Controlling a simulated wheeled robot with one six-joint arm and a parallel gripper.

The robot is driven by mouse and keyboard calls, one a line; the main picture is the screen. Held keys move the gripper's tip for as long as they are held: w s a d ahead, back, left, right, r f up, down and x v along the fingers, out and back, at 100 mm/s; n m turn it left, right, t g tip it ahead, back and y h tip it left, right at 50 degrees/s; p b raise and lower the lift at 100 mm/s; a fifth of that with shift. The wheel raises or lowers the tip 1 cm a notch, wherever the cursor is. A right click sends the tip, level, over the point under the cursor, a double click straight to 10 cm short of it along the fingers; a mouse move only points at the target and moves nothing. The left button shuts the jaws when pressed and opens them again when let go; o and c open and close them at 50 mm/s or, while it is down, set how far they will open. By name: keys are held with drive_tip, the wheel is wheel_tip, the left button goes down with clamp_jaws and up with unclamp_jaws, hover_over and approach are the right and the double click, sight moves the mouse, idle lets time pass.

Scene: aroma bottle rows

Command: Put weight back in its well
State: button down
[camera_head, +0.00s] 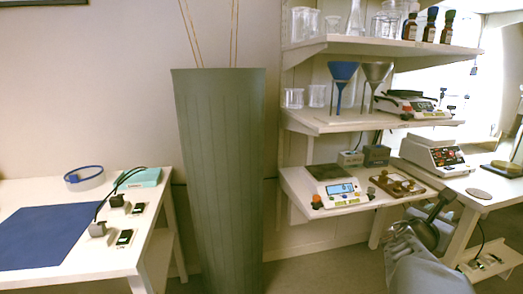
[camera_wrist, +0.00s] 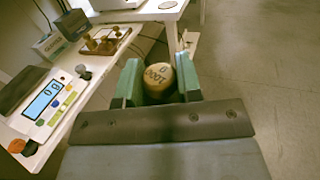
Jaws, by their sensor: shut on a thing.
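A brass weight (camera_wrist: 158,76) with dark lettering that looks like "1000 g" is between the green fingers of my gripper (camera_wrist: 160,88). The gripper is shut on it, and the weight hangs beyond the front edge of the shelf, over the floor in the wrist view. The wooden weight block (camera_wrist: 113,33) holds several smaller brass weights and lies ahead and to the left. The block also shows in the head view (camera_head: 397,184), on the lowest shelf. My gripper is at the right there, and the held weight is hard to make out. The inside of the wells is not clear.
A balance (camera_wrist: 40,105) with a lit display and coloured buttons stands left of my gripper; it also shows in the head view (camera_head: 341,189). A bench with another instrument (camera_head: 433,153) is at the right. Open floor lies right of the shelf.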

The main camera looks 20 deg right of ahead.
drive_tip(key=shift+s+r+g, duration=0.3)
drive_tip(key=shift+r, duration=0.25)
drive_tip(key=w+a+f+n+t+y, duration=0.3)
drive_tip(key=w+a+f+n+t, duration=0.3)
drive_tip(key=w+a+f, duration=0.95)
drive_tip(key=w+a+f+n+t+y, duration=0.3)
drive_tip(key=a+f+y, duration=0.3)
drive_tip(key=a, duration=0.6)
drive_tip(key=w+a+f+n+t+y, duration=0.2)
drive_tip(key=w+a+f+t+y, duration=0.15)
drive_tip(key=a+f, duration=0.55)
wheel_tip(320, 180, up, 38)
drive_tip(key=a+p, duration=0.2)
drive_tip(key=p, duration=2.8)
drive_tip(key=shift+a, duration=0.15)
drive_tip(key=shift+w+f, duration=0.1)
